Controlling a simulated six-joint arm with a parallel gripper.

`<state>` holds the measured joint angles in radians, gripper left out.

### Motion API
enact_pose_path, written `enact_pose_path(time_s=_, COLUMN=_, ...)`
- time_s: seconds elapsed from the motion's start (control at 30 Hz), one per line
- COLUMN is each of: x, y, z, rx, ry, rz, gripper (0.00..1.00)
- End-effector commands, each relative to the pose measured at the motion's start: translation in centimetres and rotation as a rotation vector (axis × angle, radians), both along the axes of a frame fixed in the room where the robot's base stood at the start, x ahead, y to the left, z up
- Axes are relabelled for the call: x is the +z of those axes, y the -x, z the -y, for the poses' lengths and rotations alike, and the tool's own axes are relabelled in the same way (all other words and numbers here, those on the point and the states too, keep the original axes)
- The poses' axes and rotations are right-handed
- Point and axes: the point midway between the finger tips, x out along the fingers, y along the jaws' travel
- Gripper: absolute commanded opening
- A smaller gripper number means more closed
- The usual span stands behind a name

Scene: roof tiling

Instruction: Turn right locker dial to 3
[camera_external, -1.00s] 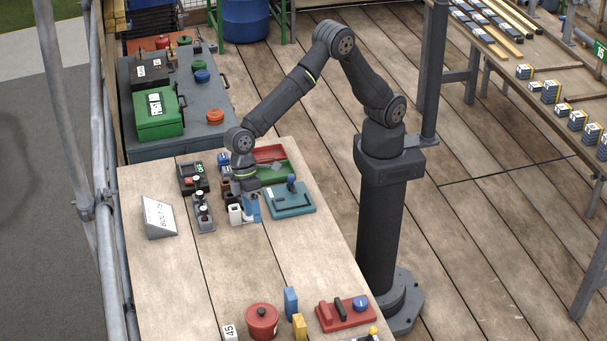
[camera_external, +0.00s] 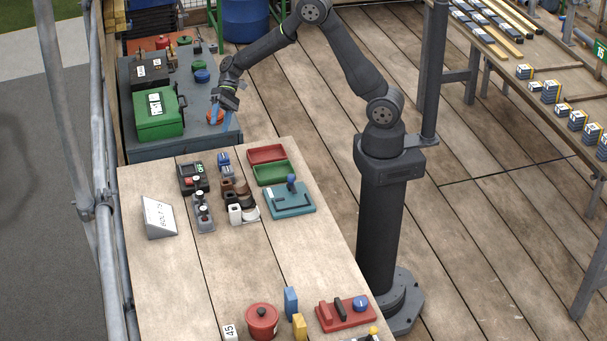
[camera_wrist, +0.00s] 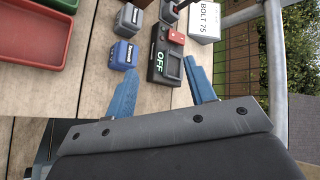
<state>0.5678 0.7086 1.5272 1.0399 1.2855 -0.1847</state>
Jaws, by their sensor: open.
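No locker with a marked dial can be made out in either view. My gripper (camera_external: 221,116) is at the right edge of the blue-grey cabinet top (camera_external: 185,143), beyond the far end of the wooden table. Its blue fingers partly cover an orange-red round piece (camera_external: 214,117) on that cabinet; I cannot tell if they touch it.
A green first aid box (camera_external: 157,125) and a black box (camera_external: 148,73) stand on the cabinet. The wooden table (camera_external: 225,275) holds a black OFF switch box (camera_wrist: 158,62), red and green trays (camera_external: 272,173), and a teal slotted board (camera_external: 303,206). The table's middle is clear.

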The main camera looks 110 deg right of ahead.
Motion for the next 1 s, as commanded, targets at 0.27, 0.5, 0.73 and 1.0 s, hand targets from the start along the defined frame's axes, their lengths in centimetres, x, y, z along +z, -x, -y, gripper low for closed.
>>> enact_pose_path(time_s=0.27, x=1.4, y=6.0, z=12.3, rx=-0.329, ry=-0.158, rz=0.092, gripper=0.5)
enact_pose_path(time_s=0.5, x=2.8, y=13.2, z=21.7, rx=-0.615, ry=-0.262, rz=0.215, gripper=0.5)
enact_pose_path(time_s=0.73, x=4.2, y=21.7, z=29.1, rx=-0.885, ry=-0.321, rz=0.359, gripper=0.5)
enact_pose_path(time_s=1.0, x=5.5, y=30.7, z=34.3, rx=-1.127, ry=-0.342, rz=0.506, gripper=0.5)
